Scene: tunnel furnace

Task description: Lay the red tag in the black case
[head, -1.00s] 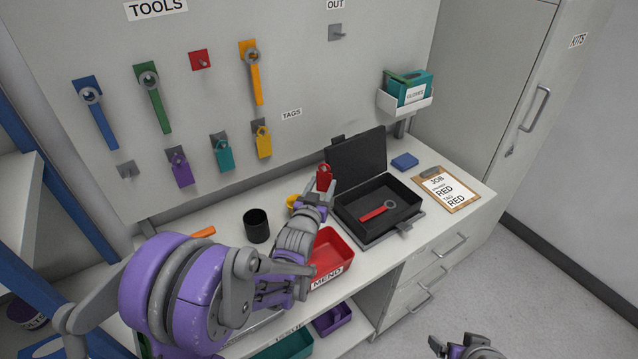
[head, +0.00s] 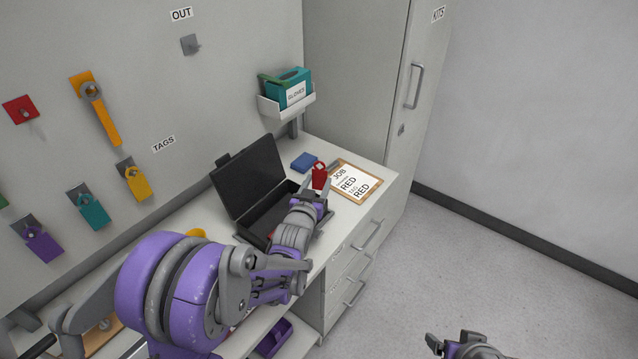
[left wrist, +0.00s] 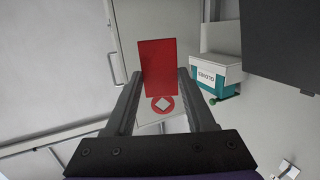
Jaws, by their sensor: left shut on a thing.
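The red tag (head: 320,177) is held between the fingertips of my left gripper (head: 319,189), which is shut on it. In the left wrist view the tag (left wrist: 159,68) hangs between the two fingers. The black case (head: 247,178) stands open on the bench with its lid raised at the back. My left arm hides much of the case's inside; only a bit of red shows there. My right gripper (head: 458,346) is at the bottom edge, partly cut off, its jaws unclear.
A clipboard (head: 368,190) with a job sheet and a blue block (head: 305,162) lie right of and behind the case. A glove box (head: 290,88) sits in a wall holder above. Tags and tools hang on the pegboard at left. A tall cabinet (head: 372,80) stands behind.

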